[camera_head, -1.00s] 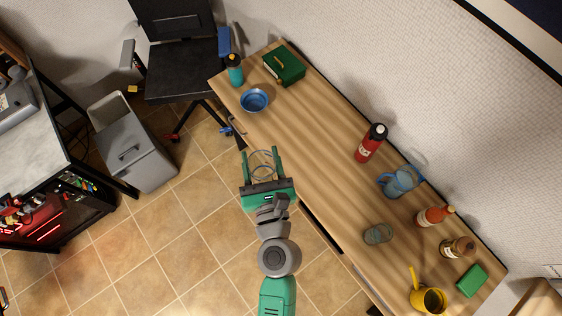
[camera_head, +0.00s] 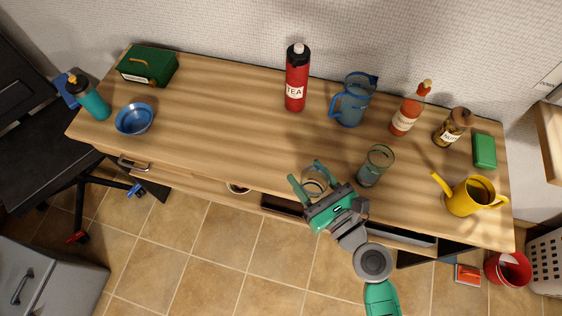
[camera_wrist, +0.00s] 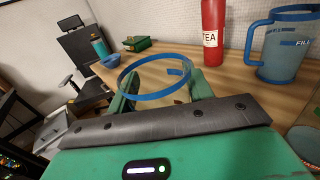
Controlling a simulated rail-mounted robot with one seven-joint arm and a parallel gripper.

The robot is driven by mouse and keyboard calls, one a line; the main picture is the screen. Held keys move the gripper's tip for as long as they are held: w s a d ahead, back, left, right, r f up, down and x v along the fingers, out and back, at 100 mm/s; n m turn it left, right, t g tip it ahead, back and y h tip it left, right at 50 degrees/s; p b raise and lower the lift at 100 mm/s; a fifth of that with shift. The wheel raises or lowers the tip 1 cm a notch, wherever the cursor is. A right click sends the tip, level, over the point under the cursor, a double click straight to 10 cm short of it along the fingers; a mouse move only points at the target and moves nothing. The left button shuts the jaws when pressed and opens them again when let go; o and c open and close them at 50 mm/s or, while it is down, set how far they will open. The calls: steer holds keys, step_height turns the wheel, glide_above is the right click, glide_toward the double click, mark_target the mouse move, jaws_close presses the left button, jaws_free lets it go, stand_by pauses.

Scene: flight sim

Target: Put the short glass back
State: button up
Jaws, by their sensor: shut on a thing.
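The short glass (camera_head: 314,182) is clear with a blue rim. My gripper (camera_head: 307,177) is shut on it, with one green finger on each side, near the front edge of the wooden table (camera_head: 215,130). In the wrist view the glass's blue rim (camera_wrist: 152,97) stands up between my fingers, with the table behind it. The glass looks roughly upright. I cannot tell how high it is above the tabletop. A taller greenish glass (camera_head: 376,165) stands on the table just right of my gripper.
A red tea bottle (camera_head: 297,80), blue pitcher (camera_head: 352,101), sauce bottle (camera_head: 407,114) and nuts jar (camera_head: 452,128) stand along the back. A yellow watering can (camera_head: 466,197) is at the right. A blue bowl (camera_head: 134,119) is at the left. The table's left-middle is clear.

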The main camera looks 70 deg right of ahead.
mark_target(326, 182)
steer(key=shift+m+g+h, duration=0.3)
steer(key=s+f, duration=0.1)
steer(key=s+d+f+b, duration=0.1)
steer(key=s+f, duration=0.1)
steer(key=shift+d+b, duration=0.25)
steer(key=shift+b, duration=0.1)
steer(key=shift+s+d+r, duration=0.1)
steer(key=shift+s+d, duration=0.05)
steer(key=shift+s, duration=0.15)
steer(key=w+d+f+b, duration=0.1)
steer(key=w+d, duration=0.1)
steer(key=w, duration=0.2)
steer(key=w+d+f+b, duration=0.1)
steer(key=w+d+f, duration=0.1)
steer(key=w, duration=0.3)
steer(key=w+d+f+b, duration=0.1)
steer(key=w+d+f, duration=0.1)
steer(key=w+d, duration=0.2)
steer(key=shift+w+d+f, duration=0.15)
steer(key=shift+w+d, duration=0.05)
steer(key=shift+w, duration=0.2)
steer(key=o, duration=1.2)
steer(key=shift+c, duration=0.2)
